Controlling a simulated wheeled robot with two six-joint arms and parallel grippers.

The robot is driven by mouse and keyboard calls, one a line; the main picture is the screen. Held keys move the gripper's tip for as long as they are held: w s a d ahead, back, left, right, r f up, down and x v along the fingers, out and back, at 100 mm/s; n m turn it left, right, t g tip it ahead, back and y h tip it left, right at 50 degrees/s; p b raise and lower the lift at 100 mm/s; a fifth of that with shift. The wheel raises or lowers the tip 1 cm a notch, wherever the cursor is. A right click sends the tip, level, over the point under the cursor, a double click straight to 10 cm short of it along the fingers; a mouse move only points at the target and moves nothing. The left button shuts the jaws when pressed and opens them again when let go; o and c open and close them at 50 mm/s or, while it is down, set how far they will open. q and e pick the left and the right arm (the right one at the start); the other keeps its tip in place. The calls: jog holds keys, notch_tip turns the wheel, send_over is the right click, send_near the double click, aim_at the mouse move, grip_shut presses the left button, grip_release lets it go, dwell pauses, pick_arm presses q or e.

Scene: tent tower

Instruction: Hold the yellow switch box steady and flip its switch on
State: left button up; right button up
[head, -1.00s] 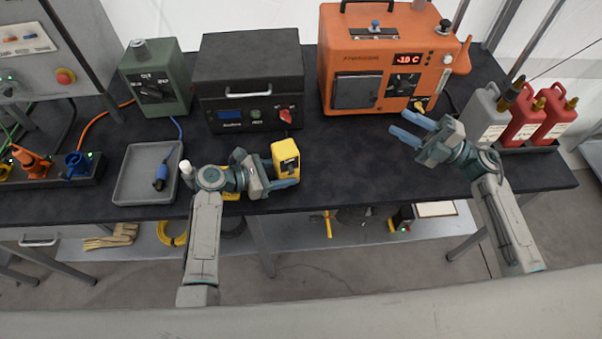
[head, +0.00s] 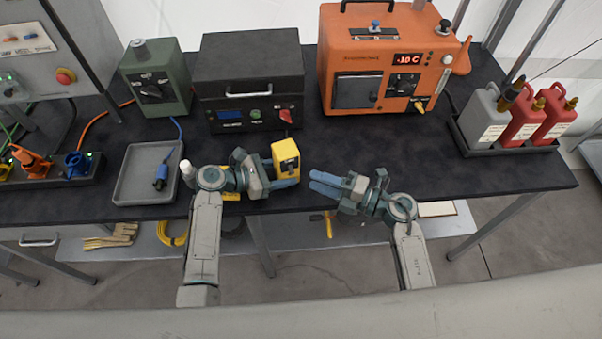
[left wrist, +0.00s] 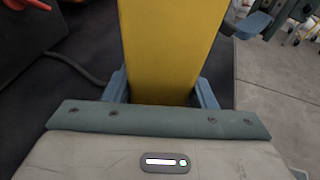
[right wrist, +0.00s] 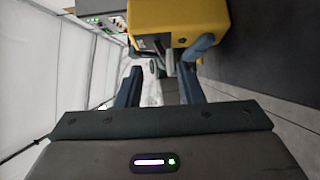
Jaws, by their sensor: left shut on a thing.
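The yellow switch box (head: 287,152) stands near the front edge of the black table, with a dark switch plate on its front. My left gripper (head: 285,174) is shut on it from the left; the box fills the space between the fingers in the left wrist view (left wrist: 172,50). My right gripper (head: 323,182) is a short way right of the box, fingers pointing left toward it, apart and empty. In the right wrist view the box (right wrist: 195,15) is ahead at the top, with its switch (right wrist: 152,42) showing. I cannot tell the switch's position.
A black case (head: 250,80) and an orange oven (head: 345,55) stand behind the box. A grey tray (head: 130,180) with a blue connector lies at left. Red and grey bottles (head: 520,125) stand in a rack at right.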

aim_at(291, 170)
jog(key=x, duration=0.5)
jog(key=shift+w+a, duration=0.1)
jog(key=shift+a, duration=0.05)
